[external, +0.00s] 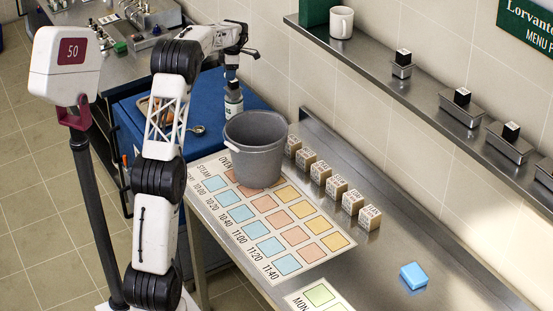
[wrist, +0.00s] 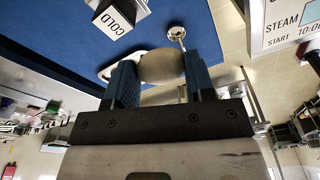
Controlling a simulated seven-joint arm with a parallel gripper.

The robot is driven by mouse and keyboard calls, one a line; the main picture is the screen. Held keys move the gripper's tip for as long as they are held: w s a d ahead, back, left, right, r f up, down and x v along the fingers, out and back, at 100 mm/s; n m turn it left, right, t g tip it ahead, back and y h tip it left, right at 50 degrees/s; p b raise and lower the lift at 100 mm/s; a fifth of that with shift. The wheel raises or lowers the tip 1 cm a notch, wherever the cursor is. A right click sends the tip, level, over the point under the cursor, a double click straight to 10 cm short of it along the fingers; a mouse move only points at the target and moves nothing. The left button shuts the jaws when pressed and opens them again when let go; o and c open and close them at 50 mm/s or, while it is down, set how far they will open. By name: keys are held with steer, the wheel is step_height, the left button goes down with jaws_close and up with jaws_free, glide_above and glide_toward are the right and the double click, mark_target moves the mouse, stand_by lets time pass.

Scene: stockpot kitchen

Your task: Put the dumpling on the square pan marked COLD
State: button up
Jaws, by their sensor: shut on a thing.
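My gripper (wrist: 160,78) is shut on a pale beige, rounded thing, which looks like the dumpling (wrist: 162,67), between its two blue fingers. In the external view my gripper (external: 232,72) is over the back part of the blue worktop, above a dark upright piece with a white label (external: 233,104). I cannot make out the dumpling there. In the wrist view a white label reading COLD (wrist: 118,22) shows on a dark block at the top, beyond the left finger and apart from the dumpling. The square pan itself is not clear to see.
The blue worktop (external: 262,101) also bears a spoon (external: 198,130) and an orange-brown tray (external: 146,106). A grey stockpot (external: 256,148) stands close by on the printed chart, with several lettered blocks (external: 327,172) behind it. A wall shelf (external: 385,72) holds a mug and small pans.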

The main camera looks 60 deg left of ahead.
steer(key=shift+w+a+f, duration=0.2)
steer(key=shift+w+a, duration=1.4)
steer(key=shift+a, duration=0.05)
steer(key=shift+w+a, duration=0.1)
steer(key=shift+w+a, duration=0.1)
steer(key=shift+f, duration=1.8)
steer(key=shift+f, duration=0.15)
steer(key=o, duration=0.9)
step_height(320, 180, up, 12)
steer(key=w, duration=0.1)
steer(key=shift+w+d, duration=0.2)
